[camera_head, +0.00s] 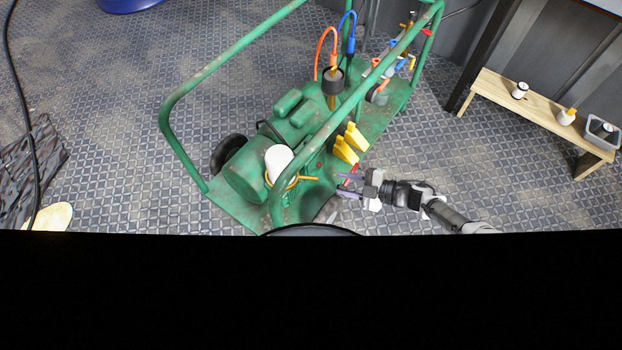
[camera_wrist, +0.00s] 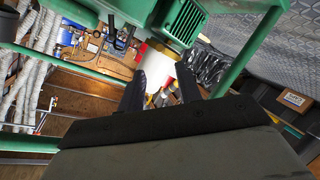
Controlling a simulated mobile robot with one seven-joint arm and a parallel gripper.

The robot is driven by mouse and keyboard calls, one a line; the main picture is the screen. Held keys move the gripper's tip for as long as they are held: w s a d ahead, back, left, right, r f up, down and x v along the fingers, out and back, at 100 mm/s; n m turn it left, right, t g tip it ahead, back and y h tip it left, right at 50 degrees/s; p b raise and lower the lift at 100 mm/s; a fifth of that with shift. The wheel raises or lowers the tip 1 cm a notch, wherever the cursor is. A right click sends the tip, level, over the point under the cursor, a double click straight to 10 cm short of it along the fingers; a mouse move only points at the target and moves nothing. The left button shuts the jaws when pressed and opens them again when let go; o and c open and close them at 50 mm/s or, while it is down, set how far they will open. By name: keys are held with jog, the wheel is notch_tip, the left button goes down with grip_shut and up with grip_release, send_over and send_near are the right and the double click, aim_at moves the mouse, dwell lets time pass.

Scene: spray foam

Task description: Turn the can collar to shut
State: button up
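A white can (camera_head: 279,160) stands upright on the green machine at its near end. A yellow collar (camera_head: 292,182) circles its lower part, with a thin yellow lever (camera_head: 309,178) sticking out to the right. My gripper (camera_head: 345,185) is to the right of the lever, beside the green frame, and points left. Its two fingers are apart with nothing seen held between them. In the wrist view my gripper (camera_wrist: 161,88) also shows open.
A green tube frame (camera_head: 340,115) rises around the machine (camera_head: 260,165), with a rail between the can and my gripper. Two yellow wedge-shaped parts (camera_head: 345,150) sit just above my gripper. A wooden bench (camera_head: 540,115) with small containers stands at right.

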jog(key=b+x, duration=0.2)
jog(key=x, duration=0.9)
jog(key=shift+a, duration=0.1)
grip_shut()
